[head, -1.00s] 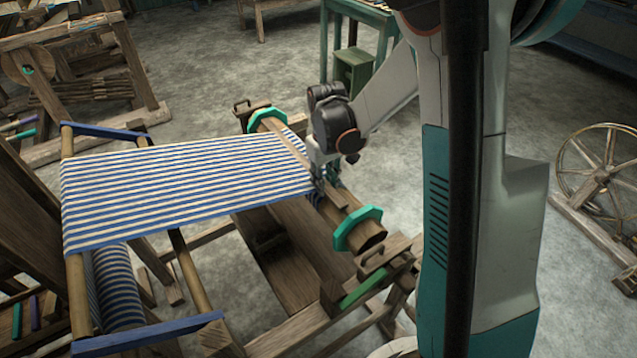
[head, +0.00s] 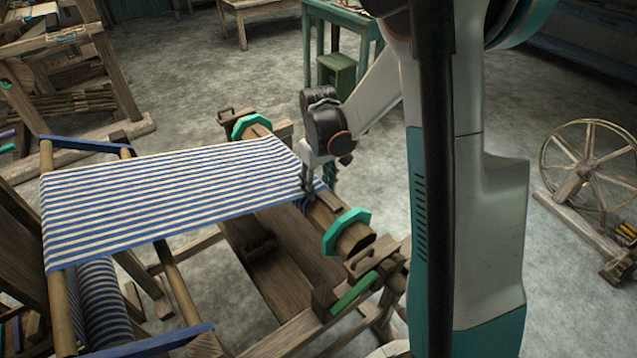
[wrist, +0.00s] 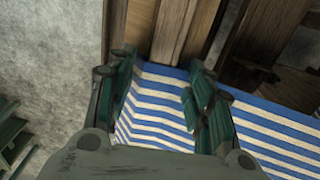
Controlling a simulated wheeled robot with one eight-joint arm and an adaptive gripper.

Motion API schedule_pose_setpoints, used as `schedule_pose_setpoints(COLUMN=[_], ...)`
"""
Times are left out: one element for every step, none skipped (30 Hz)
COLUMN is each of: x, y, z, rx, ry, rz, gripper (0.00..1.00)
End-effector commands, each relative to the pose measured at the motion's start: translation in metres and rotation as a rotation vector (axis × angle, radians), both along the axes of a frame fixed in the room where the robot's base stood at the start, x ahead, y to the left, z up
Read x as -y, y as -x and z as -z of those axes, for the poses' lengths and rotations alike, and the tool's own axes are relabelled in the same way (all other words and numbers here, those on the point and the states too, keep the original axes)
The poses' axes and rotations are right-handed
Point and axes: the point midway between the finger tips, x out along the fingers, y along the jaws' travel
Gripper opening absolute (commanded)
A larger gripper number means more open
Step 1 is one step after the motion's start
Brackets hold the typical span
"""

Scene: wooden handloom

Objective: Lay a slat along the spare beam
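The beam (head: 325,214) runs between two turquoise octagonal flanges, with the blue-and-white striped cloth (head: 170,190) reaching its middle. My gripper (head: 308,188) is down at the beam where the cloth meets it. In the wrist view my gripper (wrist: 160,88) is open, its dark green fingers apart on either side of the cloth over the beam (wrist: 202,28). A narrow wooden strip (wrist: 168,35), apparently the slat, lies along the beam and meets the cloth edge. Whether it continues beneath the cloth is hidden. In the head view I cannot clearly make out the slat.
The near turquoise flange (head: 347,232) and far flange (head: 251,125) stand out from the beam. Wooden handles and frame posts surround its ends. A green stool (head: 336,75) stands behind, and a spinning wheel (head: 590,165) at right. Grey floor between is open.

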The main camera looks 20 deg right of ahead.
Motion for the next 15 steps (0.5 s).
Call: schedule_pose_setpoints(x=[0.000,0.000,0.000,0.000,0.000,0.000,0.000,0.000,0.000,0.000,0.000,0.000,0.000,0.000,0.000], y=[0.000,0.000,0.000,0.000,0.000,0.000,0.000,0.000,0.000,0.000,0.000,0.000,0.000,0.000,0.001], z=[0.000,0.000,0.000,0.000,0.000,0.000,-0.001,-0.002,-0.004,-0.007,-0.010,-0.015,-0.020,-0.025,-0.033], rx=[0.000,0.000,0.000,0.000,0.000,0.000,0.000,0.000,0.000,0.000,0.000,0.000,0.000,0.000,0.000], ry=[0.000,0.000,0.000,0.000,0.000,0.000,0.000,0.000,0.000,0.000,0.000,0.000,0.000,0.000,0.000], rz=[0.000,0.000,0.000,0.000,0.000,0.000,0.000,0.000,0.000,0.000,0.000,0.000,0.000,0.000,0.000], gripper=[0.48,0.48,0.48,0.48,0.48,0.48,0.48,0.48,0.48,0.48,0.48,0.48,0.48,0.48,0.48])
